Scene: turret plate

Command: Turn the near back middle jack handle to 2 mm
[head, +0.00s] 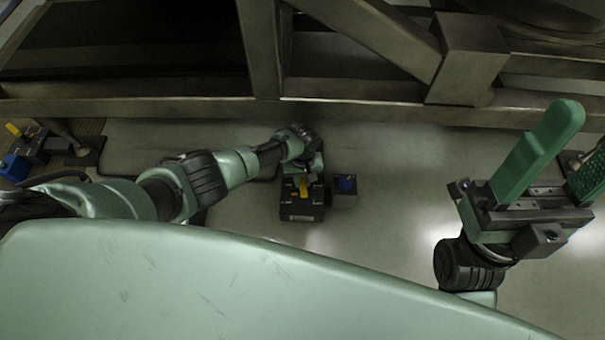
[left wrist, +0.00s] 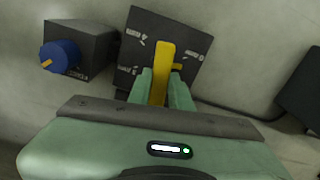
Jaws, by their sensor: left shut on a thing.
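The jack's yellow handle (left wrist: 163,60) stands over a black box (head: 301,210) with white scale marks on its top face, too small to read. In the left wrist view, the handle lies between the green fingers of my left gripper (left wrist: 161,82), which is shut on it. In the head view, my left gripper (head: 312,168) is at the back of the box, and the yellow handle (head: 303,186) shows just in front of it. My right gripper (head: 578,140) is open and empty at the far right, its green fingers wide apart.
A similar unit with a yellow handle (head: 13,129) and blue knob (head: 14,167) is at the far left. Heavy metal beams (head: 345,112) cross the back.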

